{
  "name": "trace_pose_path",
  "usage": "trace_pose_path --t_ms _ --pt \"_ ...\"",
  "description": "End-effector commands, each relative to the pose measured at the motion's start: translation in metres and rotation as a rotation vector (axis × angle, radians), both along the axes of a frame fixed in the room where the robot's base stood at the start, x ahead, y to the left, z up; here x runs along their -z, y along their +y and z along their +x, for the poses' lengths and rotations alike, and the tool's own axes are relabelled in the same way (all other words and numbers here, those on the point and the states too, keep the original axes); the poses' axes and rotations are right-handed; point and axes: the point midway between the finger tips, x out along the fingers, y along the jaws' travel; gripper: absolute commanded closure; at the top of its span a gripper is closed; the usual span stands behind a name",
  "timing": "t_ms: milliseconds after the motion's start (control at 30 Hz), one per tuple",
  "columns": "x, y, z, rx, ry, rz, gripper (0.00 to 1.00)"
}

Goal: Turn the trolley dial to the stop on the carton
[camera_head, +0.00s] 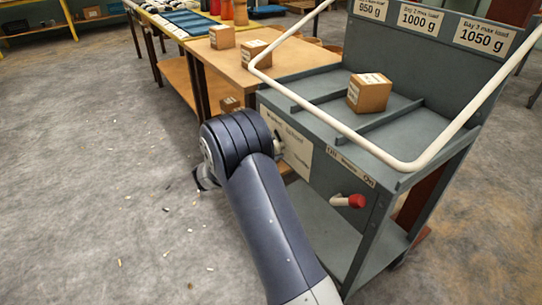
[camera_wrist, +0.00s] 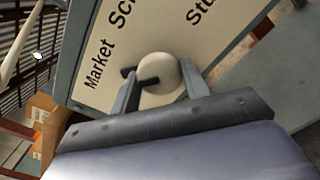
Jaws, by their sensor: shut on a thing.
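The trolley (camera_head: 330,185) is grey-blue with a white push rail. A carton (camera_head: 369,95) with white labels sits in a bay on its top; the label print is too small to read. The dial (camera_wrist: 163,72) is a round cream knob with a dark pointer on a cream label plate (camera_wrist: 120,45). The plate reads "Market Sc..." and "Stu...", partly cut off. The pointer lies toward the "Market" side. My gripper (camera_wrist: 160,85) is shut on the dial, one finger on each side. In the head view my arm hides most of the dial.
A red-tipped lever (camera_head: 350,201) sticks out of the trolley's side, right of my arm. Signs on the back panel (camera_head: 430,45) read 950, 1000 and 1050 g. More cartons (camera_head: 222,37) stand on a wooden table (camera_head: 236,72) behind. The floor at left is open, with small litter.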

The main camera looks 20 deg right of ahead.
Motion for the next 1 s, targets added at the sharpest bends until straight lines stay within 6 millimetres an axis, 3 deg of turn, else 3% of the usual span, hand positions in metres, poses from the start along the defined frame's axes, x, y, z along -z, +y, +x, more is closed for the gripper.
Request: trace_pose_path --t_ms 433,1000 --pt "0.0021 0.0003 0.0002 0.000 -0.284 0.057 0.79" --pt "-0.0002 0.0003 0.0003 0.000 -0.355 0.071 0.79"
